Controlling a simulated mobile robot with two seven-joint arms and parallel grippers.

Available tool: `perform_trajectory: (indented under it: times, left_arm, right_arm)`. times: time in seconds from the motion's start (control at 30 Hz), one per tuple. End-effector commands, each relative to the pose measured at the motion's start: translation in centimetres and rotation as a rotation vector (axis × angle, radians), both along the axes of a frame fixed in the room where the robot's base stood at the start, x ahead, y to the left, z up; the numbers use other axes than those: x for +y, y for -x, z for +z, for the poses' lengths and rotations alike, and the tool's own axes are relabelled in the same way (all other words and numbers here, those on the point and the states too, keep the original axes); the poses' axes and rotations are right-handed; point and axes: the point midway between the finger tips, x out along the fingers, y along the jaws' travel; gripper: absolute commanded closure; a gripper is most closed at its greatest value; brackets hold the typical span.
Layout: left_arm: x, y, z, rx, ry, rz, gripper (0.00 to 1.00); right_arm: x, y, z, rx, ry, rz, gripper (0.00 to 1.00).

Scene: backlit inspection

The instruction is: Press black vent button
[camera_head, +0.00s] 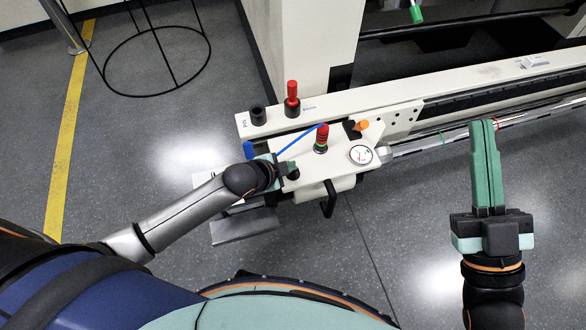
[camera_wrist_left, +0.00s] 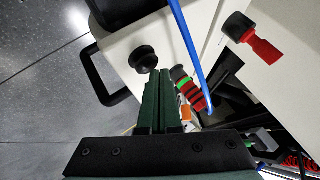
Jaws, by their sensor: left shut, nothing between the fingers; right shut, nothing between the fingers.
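A round black button (camera_wrist_left: 143,59) stands on the white panel of the machine in the left wrist view. In the head view a black part (camera_head: 293,173) shows at the same place, partly hidden by my gripper. My left gripper (camera_head: 284,168) is shut and empty, close beside it. In the left wrist view its fingertips (camera_wrist_left: 161,73) lie just below and right of the button; I cannot tell whether they touch it. My right gripper (camera_head: 483,124) is shut and empty, over the floor at the right. I cannot read a vent label on the button.
A red-black-green stacked piece (camera_head: 321,138) and a blue hose (camera_head: 298,140) are near my left gripper. A red knob (camera_head: 292,92), a black knob (camera_head: 258,115) and a round gauge (camera_head: 361,155) stand on the machine. A black handle (camera_head: 328,198) juts out in front.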

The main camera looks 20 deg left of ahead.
Motion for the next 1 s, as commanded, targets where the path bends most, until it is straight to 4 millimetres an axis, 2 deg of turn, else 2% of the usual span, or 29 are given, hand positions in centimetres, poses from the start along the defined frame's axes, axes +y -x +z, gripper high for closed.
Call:
perform_trajectory:
  times: [1.0]
  left_arm:
    - [-0.03,-0.02,-0.82,0.0,0.0,0.0,1.0]
  right_arm:
    - [0.0,0.0,-0.18,0.0,0.0,0.0,1.0]
